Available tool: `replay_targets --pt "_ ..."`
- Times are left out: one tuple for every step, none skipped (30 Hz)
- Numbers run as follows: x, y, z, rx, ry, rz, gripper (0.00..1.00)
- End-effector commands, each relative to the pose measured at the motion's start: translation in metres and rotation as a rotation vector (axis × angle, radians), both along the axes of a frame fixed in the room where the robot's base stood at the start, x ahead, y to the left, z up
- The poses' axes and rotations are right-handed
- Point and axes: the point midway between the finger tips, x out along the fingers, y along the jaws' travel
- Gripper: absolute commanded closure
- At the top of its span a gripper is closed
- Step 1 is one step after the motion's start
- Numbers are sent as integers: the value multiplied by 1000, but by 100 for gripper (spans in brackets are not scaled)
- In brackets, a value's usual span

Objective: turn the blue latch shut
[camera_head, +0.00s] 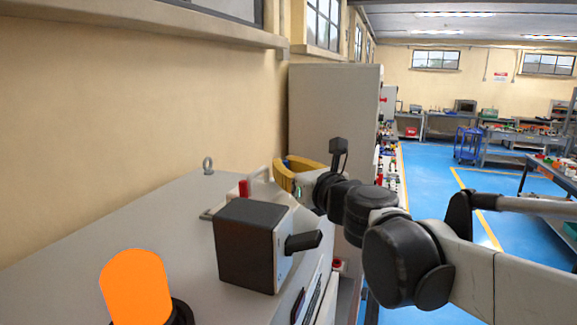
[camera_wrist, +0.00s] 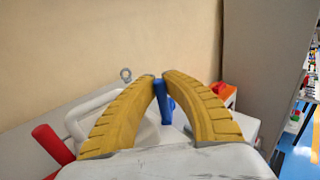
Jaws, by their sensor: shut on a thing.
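The blue latch (camera_wrist: 164,103) stands between the two yellow fingers in the wrist view, its upper end at the fingertips. My gripper (camera_wrist: 158,76) is shut on it near the top. In the head view my gripper (camera_head: 287,168) is at the far end of the grey machine top, and only a small bit of blue shows by its fingers. The latch's foot and its exact angle are hard to tell.
A red handle (camera_wrist: 52,143) and a pale curved frame (camera_wrist: 90,110) are left of the fingers. A dark box (camera_head: 245,245), an orange beacon (camera_head: 137,285) and a lifting eye (camera_head: 207,166) stand on the machine. A wall runs along the left; blue floor lies open right.

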Motion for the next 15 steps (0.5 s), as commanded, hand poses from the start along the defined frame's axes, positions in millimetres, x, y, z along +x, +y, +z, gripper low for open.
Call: replay_targets --pt "-2 3 -1 0 0 -14 100" --pt "-2 2 -1 0 0 -24 100" --pt "-2 2 -1 0 0 -33 100" --pt "-2 2 -1 0 0 -38 100" --pt "-2 2 -1 0 0 -41 100" --pt "-2 2 -1 0 0 -42 100" --pt "-2 2 -1 0 0 -43 100" --pt "-2 2 -1 0 0 -43 100" --pt "-2 2 -1 -1 0 -42 100" --pt "-2 2 -1 -1 0 -42 100" --pt "-2 2 -1 -1 0 -42 100" --pt "-2 2 -1 -1 0 -42 100" --pt "-2 2 -1 -1 0 -42 100" --pt "-2 2 -1 -1 0 -42 81" --pt "-2 1 -1 -1 0 -42 69"
